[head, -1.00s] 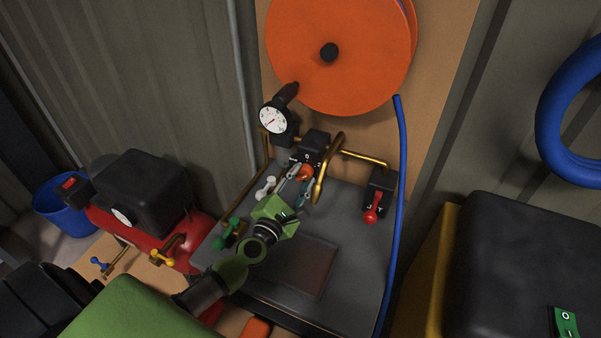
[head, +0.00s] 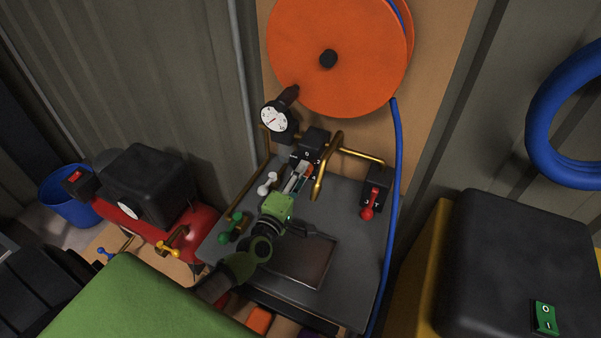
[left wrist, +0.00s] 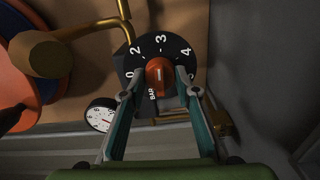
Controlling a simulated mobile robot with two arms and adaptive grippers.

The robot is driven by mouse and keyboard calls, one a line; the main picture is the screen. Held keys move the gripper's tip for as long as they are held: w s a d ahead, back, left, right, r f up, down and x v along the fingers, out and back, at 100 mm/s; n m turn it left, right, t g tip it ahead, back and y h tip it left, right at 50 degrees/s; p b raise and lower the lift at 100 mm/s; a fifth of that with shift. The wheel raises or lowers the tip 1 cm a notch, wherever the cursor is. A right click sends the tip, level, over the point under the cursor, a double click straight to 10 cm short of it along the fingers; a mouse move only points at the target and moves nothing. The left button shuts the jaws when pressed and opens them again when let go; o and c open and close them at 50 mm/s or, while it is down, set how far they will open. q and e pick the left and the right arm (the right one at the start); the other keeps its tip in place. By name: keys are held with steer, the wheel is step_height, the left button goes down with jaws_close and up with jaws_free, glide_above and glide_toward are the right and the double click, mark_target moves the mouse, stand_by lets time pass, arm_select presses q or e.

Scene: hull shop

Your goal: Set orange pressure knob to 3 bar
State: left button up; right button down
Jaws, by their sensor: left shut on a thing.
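The orange pressure knob (left wrist: 158,82) sits on a black dial plate (left wrist: 160,50) with white numbers and the word BAR. The knob's white mark runs roughly up and down in the left wrist view, towards the 3. My left gripper (left wrist: 160,88) is shut on the knob, one finger on each side. In the head view my left gripper (head: 300,178) reaches the dial box (head: 315,139), and its fingers cover much of the knob (head: 308,171). A white-faced gauge (head: 275,117) stands left of the box; its reading is too small to tell. My right gripper is not in view.
Brass pipes (head: 326,170) bend close to the right of the knob. A white valve (head: 267,183), a green valve (head: 232,225) and a red-handled switch (head: 368,205) stand around. An orange hose reel (head: 330,85) hangs above.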

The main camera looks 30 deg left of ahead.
arm_select(q)
steer(key=shift+f+m, duration=0.1)
steer(key=shift+m, duration=0.5)
steer(key=o, duration=1.1)
steer(key=s, duration=1.2)
steer(key=shift+d, duration=0.4)
